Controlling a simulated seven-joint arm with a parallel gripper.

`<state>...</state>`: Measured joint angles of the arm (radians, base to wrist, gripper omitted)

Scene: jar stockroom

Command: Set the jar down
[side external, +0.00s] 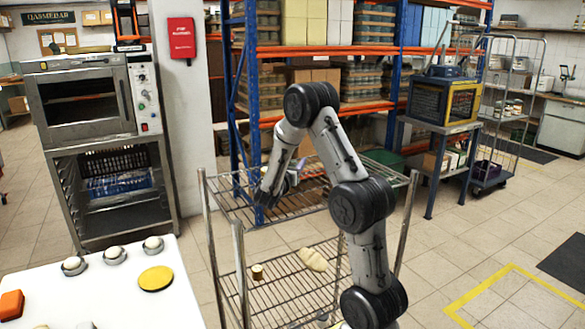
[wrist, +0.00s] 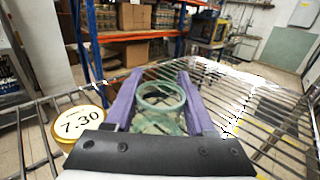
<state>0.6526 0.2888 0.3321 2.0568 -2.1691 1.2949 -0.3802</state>
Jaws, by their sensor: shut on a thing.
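A clear, greenish glass jar (wrist: 162,98) stands between the two purple fingers of my gripper (wrist: 163,92) in the wrist view, its round open mouth showing. My gripper is shut on it. In the side external view my gripper (side external: 280,190) is over the top wire shelf (side external: 232,207) of a metal rack, and the jar is mostly hidden or too small to make out. The wire shelf (wrist: 260,112) spreads around the jar in the wrist view. I cannot tell whether the jar's base touches the wires.
The rack's lower shelf holds a pale loaf-like thing (side external: 313,259) and a small brown item (side external: 257,271). Rack posts (side external: 408,215) rise at the corners. A white table (side external: 110,295) stands at front left.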

